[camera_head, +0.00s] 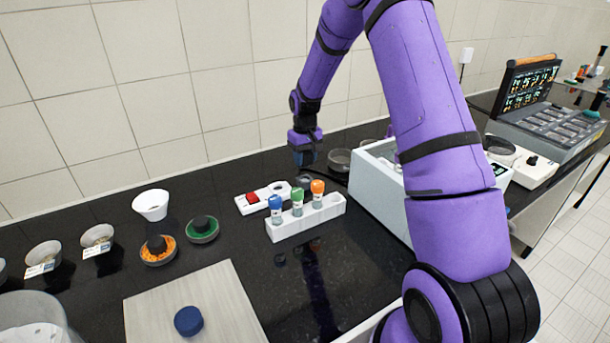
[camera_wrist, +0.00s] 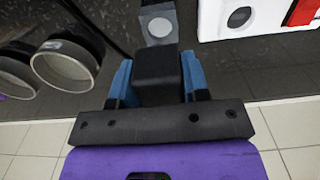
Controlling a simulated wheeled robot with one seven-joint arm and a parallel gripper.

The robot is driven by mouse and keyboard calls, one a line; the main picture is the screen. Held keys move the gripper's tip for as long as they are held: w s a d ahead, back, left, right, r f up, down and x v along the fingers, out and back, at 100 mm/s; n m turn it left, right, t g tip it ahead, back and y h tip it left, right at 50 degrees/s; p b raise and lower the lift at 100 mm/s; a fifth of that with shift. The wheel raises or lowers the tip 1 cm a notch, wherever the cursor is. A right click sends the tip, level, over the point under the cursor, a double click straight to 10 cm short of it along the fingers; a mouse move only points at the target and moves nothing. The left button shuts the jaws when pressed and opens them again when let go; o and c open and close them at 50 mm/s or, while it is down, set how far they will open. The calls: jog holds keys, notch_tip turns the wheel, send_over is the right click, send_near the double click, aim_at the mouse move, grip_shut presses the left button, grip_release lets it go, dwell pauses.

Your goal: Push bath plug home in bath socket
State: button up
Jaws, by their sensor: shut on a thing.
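My gripper (camera_head: 303,158) is above the back of the dark counter, left of the white bath housing (camera_head: 374,177). In the wrist view its blue fingers (camera_wrist: 158,82) are shut on a black block (camera_wrist: 157,66), apparently the bath plug. A grey piece with a pale disc (camera_wrist: 160,26) shows at the block's far end; I cannot tell whether it belongs to the plug. A white box (camera_head: 250,207) with a red switch and a dark round recess (camera_wrist: 238,17), possibly the socket, lies to the left of my gripper in the head view. The plug appears apart from that recess.
A white rack (camera_head: 305,220) with several coloured-cap vials stands in front of my gripper. A round dish (camera_head: 340,160) is close on its right. A white funnel cup (camera_head: 151,205), an orange dish (camera_head: 158,254) and a green dish (camera_head: 202,232) stand left.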

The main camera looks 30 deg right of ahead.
aim_at(305, 152)
jog(key=shift+r, duration=0.15)
jog(key=shift+r, duration=1.35)
jog(key=a+f, duration=0.1)
jog(key=a, duration=0.9)
jog(key=shift+f, duration=0.2)
jog(key=shift+f, duration=0.15)
jog(key=shift+f, duration=2.75)
jog(key=shift+f, duration=0.5)
jog(key=o, duration=1.3)
